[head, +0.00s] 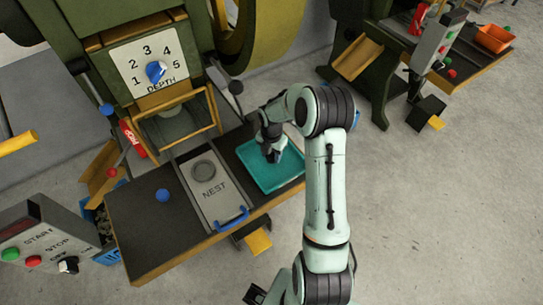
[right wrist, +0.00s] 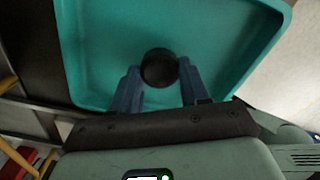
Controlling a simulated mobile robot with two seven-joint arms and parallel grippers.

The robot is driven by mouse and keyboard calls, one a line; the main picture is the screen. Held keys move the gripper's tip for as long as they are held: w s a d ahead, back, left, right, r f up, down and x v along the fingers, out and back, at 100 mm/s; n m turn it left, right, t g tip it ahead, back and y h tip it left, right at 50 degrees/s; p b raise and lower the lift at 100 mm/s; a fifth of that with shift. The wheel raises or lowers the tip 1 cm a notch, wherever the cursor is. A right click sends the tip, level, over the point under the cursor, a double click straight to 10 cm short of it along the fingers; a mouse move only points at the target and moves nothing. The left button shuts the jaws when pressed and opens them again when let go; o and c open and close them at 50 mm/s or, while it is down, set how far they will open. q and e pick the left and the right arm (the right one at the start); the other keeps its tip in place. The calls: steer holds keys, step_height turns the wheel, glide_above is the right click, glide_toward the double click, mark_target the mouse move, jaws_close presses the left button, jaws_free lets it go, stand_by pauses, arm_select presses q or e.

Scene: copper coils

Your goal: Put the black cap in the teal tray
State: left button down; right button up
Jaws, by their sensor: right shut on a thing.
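The teal tray (head: 285,180) lies on the right part of the dark bench top. My right gripper (head: 273,154) is over the tray, pointing down into it. In the right wrist view, the black cap (right wrist: 158,68) is a round dark piece between the tips of my right gripper (right wrist: 160,82), which is shut on it. The tray (right wrist: 105,50) lies behind the cap in that view. I cannot tell whether the cap touches the tray floor. In the head view the cap is not clear behind the gripper. My left gripper is not in view.
Left of the tray is the grey NEST plate (head: 205,185) with a round recess and a blue handle (head: 232,218). A blue knob (head: 162,195) stands on the bench. The green press with its yellow guard frame (head: 178,115) rises behind. A start/stop box (head: 40,240) is at left.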

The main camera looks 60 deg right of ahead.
mark_target(271, 156)
steer(key=shift+f, duration=0.7)
steer(key=shift+f, duration=0.1)
steer(key=o, duration=1)
steer(key=shift+f, duration=0.1)
steer(key=shift+o, duration=0.2)
step_height(271, 156, up, 12)
steer(key=p, duration=0.1)
steer(key=shift+r, duration=0.25)
